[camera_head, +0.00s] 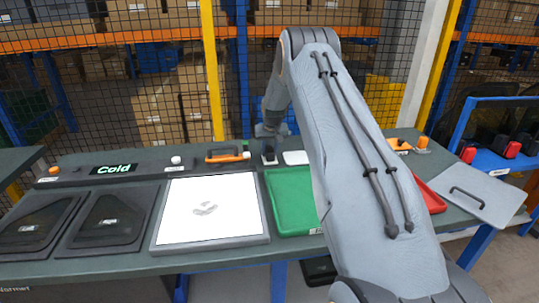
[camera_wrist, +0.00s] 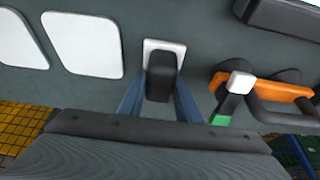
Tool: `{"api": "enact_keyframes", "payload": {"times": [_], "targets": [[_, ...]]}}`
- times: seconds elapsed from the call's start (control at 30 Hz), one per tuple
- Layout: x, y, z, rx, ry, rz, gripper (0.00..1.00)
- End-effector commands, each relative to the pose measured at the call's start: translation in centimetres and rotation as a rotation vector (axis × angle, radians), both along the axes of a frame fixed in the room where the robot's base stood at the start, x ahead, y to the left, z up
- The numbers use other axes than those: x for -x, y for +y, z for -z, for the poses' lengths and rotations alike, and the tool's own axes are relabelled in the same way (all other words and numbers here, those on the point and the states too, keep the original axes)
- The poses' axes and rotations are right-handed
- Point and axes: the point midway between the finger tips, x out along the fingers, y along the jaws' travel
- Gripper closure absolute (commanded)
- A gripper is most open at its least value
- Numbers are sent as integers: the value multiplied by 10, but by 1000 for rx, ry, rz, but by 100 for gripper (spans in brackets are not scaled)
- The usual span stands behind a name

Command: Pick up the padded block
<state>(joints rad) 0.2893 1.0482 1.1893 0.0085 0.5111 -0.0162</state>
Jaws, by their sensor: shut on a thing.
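The padded block (camera_wrist: 160,72) is a dark, rounded block. In the wrist view it stands between the two blue fingers of my gripper (camera_wrist: 160,95), over a small white square plate (camera_wrist: 153,44). My gripper is shut on it. Whether the block touches the plate or is slightly above it I cannot tell. In the head view my gripper (camera_head: 268,146) is small and dark at the back of the bench, behind the green tray, and the block is hardly distinguishable there.
An orange-handled item (camera_head: 227,153) lies just left of my gripper in the head view. A white plate (camera_head: 295,158) lies right of it. In front are a green tray (camera_head: 290,200) and a white panel (camera_head: 212,208). A mesh fence stands behind the bench.

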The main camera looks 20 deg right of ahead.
Motion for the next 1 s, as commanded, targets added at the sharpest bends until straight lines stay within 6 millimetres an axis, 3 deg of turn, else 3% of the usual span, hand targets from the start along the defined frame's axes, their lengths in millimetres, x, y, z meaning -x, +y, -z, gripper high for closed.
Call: {"api": "enact_keyframes", "payload": {"times": [0.17, 0.63, 1.0], "targets": [[-1, 0, -10, 1, -3, 0, 92], [-1, 0, -88, 2, -3, 0, 92], [0, 0, -100, 1, 0, 0, 92]]}}
